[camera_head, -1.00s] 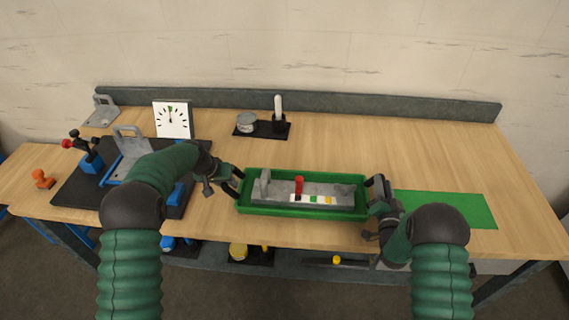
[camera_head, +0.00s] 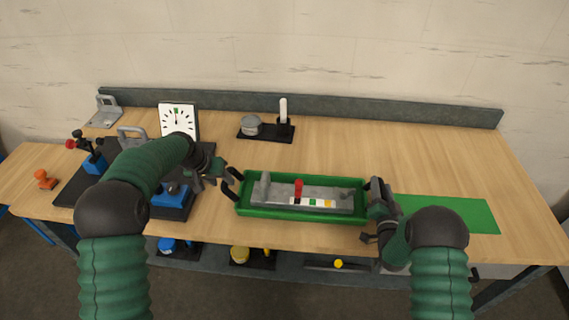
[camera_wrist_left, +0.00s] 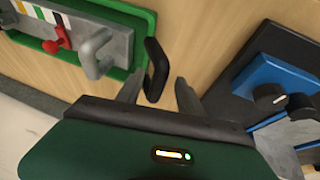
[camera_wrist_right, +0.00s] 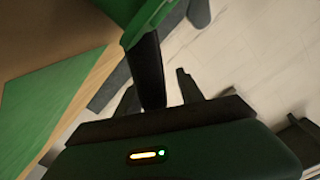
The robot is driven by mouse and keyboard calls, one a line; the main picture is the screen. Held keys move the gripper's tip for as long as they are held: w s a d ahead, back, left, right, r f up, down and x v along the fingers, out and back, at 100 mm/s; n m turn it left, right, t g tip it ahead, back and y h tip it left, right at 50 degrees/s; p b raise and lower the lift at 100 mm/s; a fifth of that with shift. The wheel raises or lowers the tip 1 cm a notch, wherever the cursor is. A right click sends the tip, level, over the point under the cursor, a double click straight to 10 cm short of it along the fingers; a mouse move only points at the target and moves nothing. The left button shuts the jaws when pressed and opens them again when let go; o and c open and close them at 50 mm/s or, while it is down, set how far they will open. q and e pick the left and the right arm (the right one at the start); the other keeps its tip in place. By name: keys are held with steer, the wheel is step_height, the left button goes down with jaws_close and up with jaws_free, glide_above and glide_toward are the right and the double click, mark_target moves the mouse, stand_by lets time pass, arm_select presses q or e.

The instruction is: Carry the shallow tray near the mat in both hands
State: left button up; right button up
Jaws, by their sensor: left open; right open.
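The shallow green tray (camera_head: 300,215) sits on the bench, its right end close to the flat green mat (camera_head: 455,213). It holds a grey block with a red peg and a row of coloured squares. Its black left handle (camera_wrist_left: 157,68) reaches toward the gap between the open fingers of my left gripper (camera_head: 219,173), which is just left of the tray. My right gripper (camera_head: 374,206) is open at the tray's right end. In the right wrist view the black right handle (camera_wrist_right: 150,75) stands between its open fingers. I cannot tell whether either handle is touched.
A dark board with blue fixtures (camera_head: 170,203) lies left of the tray, close to my left arm. A white dial (camera_head: 178,121) and a black holder with a grey round part (camera_head: 251,125) stand behind. An orange stamp-like part (camera_head: 45,179) is far left.

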steer(key=shift+s+a+r, duration=0.1)
steer(key=shift+a, duration=0.05)
steer(key=shift+d, duration=0.2)
steer(key=shift+s+d, duration=0.15)
steer(key=shift+s, duration=0.2)
steer(key=s, duration=0.3)
steer(key=s+a, duration=0.1)
steer(key=s, duration=0.6)
steer(key=shift+s+a, duration=0.2)
steer(key=shift+s, duration=0.45)
arm_select(q)
steer(key=v, duration=0.6)
steer(key=shift+d, duration=0.1)
steer(key=shift+d, duration=0.15)
arm_select(e)
steer(key=shift+d, duration=0.2)
